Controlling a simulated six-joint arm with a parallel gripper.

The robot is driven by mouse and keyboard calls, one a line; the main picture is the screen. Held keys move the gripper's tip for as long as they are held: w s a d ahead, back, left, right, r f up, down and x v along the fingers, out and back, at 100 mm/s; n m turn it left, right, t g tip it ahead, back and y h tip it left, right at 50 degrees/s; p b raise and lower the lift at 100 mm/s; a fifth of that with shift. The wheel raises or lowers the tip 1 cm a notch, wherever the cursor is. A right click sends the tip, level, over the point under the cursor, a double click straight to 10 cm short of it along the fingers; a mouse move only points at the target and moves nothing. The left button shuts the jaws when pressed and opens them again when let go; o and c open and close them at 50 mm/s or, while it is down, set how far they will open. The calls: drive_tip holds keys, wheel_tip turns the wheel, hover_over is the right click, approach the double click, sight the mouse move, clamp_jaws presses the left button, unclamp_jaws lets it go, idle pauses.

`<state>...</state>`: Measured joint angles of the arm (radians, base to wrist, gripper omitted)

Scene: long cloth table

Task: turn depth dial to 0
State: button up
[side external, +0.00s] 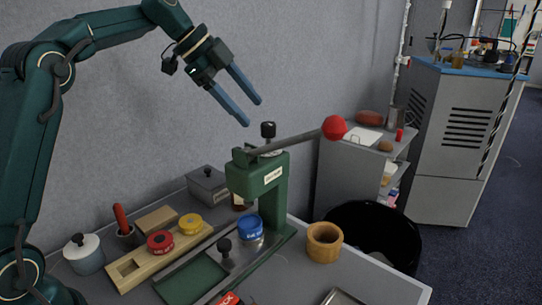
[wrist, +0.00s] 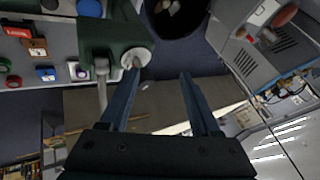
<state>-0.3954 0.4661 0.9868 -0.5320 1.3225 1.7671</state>
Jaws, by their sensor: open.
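A green hand press (side external: 262,185) stands on the table with a long lever ending in a red ball (side external: 334,128). On top of its head is a black knob (side external: 268,130) above a pale round disc, which looks like the depth dial (side external: 268,149). Its markings are too small to read. In the wrist view the pale dial (wrist: 137,56) lies just beyond the left fingertip. My gripper (side external: 251,111) is open and empty, with its two blue fingers above and slightly left of the knob, apart from it. The gripper also shows in the wrist view (wrist: 159,72).
A wooden block holds a red cap (side external: 160,242) and a yellow cap (side external: 190,223); a blue cap (side external: 249,227) sits on the press base. A wooden cup (side external: 324,242) stands right of the press. A black bin (side external: 372,236) is beyond the table edge.

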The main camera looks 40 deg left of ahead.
sight(267, 123)
drive_tip(key=h, duration=0.2)
drive_tip(key=f+n+h, duration=0.1)
drive_tip(key=h, duration=0.2)
drive_tip(key=n+h, duration=0.1)
drive_tip(key=h, duration=0.2)
drive_tip(key=shift+s+d+f+g, duration=0.15)
drive_tip(key=shift+s+d+g, duration=0.1)
drive_tip(key=shift+g, duration=0.15)
drive_tip(key=shift+x, duration=2.55)
clamp_jaws()
